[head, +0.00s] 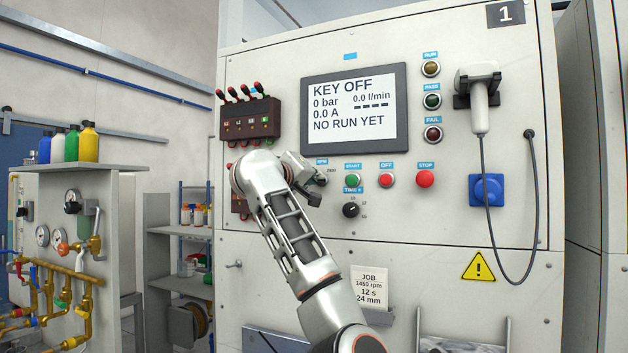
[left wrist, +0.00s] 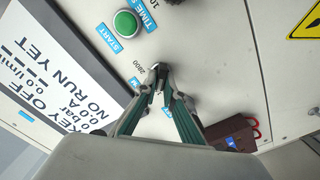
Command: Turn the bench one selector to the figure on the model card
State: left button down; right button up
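Bench one's panel bears a small dark rpm selector (head: 321,179) below the screen, with a blue label and a printed 2800 beside it. My left gripper (head: 311,190) is at this selector, its fingers partly hidden by my wrist. In the left wrist view its two fingertips (left wrist: 160,78) come close together around the small dark knob (left wrist: 158,69); they seem shut on it. Its pointer is hard to make out. The model card (head: 370,288) reads JOB, 1450 rpm, 12 s, 24 mm. My right gripper is not in view.
The screen (head: 353,108) reads KEY OFF. The green start button (head: 352,181), red off button (head: 386,180), red stop button (head: 425,179) and black time knob (head: 351,210) sit close by. A corded handset (head: 480,100) hangs at right.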

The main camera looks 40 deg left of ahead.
pick_arm(q)
jog(key=shift+m+b, duration=0.3)
jog(key=shift+m, duration=0.1)
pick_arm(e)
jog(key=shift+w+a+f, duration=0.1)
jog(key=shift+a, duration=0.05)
pick_arm(q)
jog(key=shift+w+d+m+b, duration=0.15)
jog(key=shift+m+b, duration=0.7)
jog(key=shift+m, duration=3.4)
jog(key=shift+s+d+m+b, duration=0.15)
jog(key=shift+m+b, duration=0.65)
jog(key=shift+m, duration=3.45)
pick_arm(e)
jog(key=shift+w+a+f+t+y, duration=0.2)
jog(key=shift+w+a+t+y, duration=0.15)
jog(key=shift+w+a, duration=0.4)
pick_arm(q)
jog(key=shift+w, duration=0.1)
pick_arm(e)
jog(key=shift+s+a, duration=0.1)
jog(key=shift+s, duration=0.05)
pick_arm(q)
jog(key=shift+d, duration=0.1)
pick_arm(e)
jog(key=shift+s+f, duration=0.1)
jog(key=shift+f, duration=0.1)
